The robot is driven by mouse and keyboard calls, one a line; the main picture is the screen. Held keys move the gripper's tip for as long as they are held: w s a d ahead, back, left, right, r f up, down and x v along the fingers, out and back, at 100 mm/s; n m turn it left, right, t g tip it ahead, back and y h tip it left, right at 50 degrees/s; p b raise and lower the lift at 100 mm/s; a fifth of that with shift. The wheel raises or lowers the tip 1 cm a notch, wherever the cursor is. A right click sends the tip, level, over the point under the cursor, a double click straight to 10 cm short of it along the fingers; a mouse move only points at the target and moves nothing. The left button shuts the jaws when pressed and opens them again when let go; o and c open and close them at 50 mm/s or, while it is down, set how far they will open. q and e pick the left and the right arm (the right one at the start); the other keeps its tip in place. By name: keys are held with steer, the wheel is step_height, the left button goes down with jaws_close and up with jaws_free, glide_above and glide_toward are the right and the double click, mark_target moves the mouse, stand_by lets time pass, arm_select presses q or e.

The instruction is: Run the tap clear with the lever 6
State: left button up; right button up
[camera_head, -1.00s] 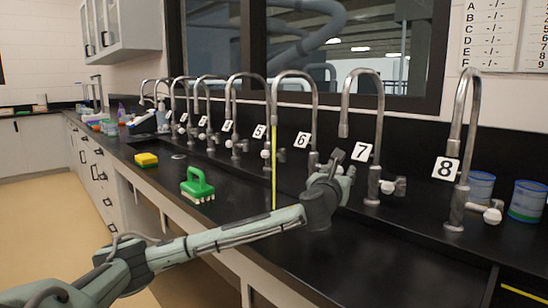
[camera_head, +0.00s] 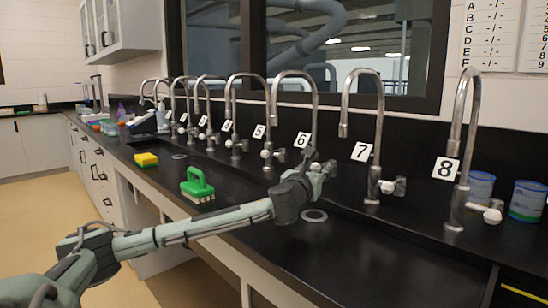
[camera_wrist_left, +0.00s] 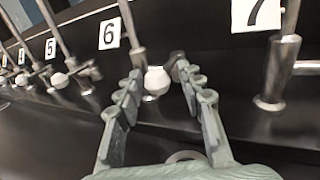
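Tap 6 (camera_head: 315,105) is a tall metal gooseneck beside the label 6 (camera_head: 303,140). No stream shows under its spout (camera_head: 275,135). My left gripper (camera_head: 322,170) is at the foot of tap 6 and covers most of its lever in the head view. In the left wrist view, the white round knob of lever 6 (camera_wrist_left: 156,81) sits between my two parted fingers (camera_wrist_left: 158,72). The fingers are open around it, and I cannot tell whether either one touches it. My right gripper is not in view.
Tap 7 (camera_head: 379,130) stands close on the right, and tap 8 (camera_head: 470,120) farther right. Tap 5 (camera_head: 267,115) is on the left. A green brush (camera_head: 197,187) and a yellow sponge (camera_head: 146,159) lie on the black counter. A round drain (camera_head: 314,215) lies below my gripper.

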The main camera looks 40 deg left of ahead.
arm_select(q)
steer(key=v, duration=0.7)
stand_by(0.6)
